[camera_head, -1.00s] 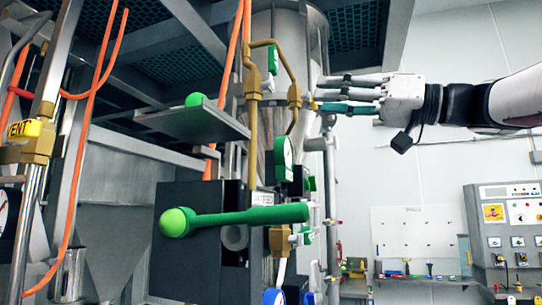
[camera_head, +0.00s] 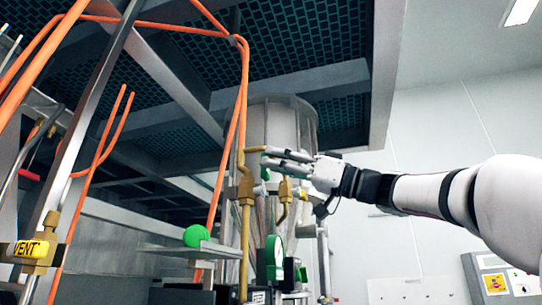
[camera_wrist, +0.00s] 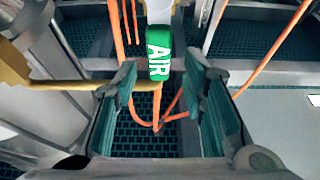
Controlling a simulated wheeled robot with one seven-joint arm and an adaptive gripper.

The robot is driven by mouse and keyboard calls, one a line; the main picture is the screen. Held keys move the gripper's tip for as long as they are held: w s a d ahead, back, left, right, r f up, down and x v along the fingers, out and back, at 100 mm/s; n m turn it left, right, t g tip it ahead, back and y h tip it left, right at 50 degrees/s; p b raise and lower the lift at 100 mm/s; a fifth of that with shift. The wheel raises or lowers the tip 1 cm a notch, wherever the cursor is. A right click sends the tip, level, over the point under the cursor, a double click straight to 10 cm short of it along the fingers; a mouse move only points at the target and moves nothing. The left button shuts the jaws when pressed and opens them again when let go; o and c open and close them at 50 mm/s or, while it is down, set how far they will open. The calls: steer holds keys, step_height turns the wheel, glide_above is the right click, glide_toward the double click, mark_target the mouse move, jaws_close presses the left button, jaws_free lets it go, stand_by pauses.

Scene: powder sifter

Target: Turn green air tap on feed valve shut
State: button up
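The green tap handle marked AIR (camera_wrist: 158,54) hangs below a pale fitting at the top middle of the wrist view. My gripper (camera_wrist: 161,72) is open, with one dark green finger pad on each side of the handle. The handle's lower end shows between the fingertips, with gaps on both sides, and I see no contact. In the head view my gripper (camera_head: 272,161) reaches left to the brass pipework in front of the grey vessel. There its fingers mostly hide the handle, with only a bit of green showing near them.
A brass pipe (camera_wrist: 65,86) runs close by the left finger. Orange hoses (camera_head: 242,95) hang just left of the gripper. A green-cased gauge (camera_head: 273,256) stands below, and a green ball (camera_head: 196,235) sits on a grey shelf.

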steer(key=shift+x, duration=1.05)
jaws_close()
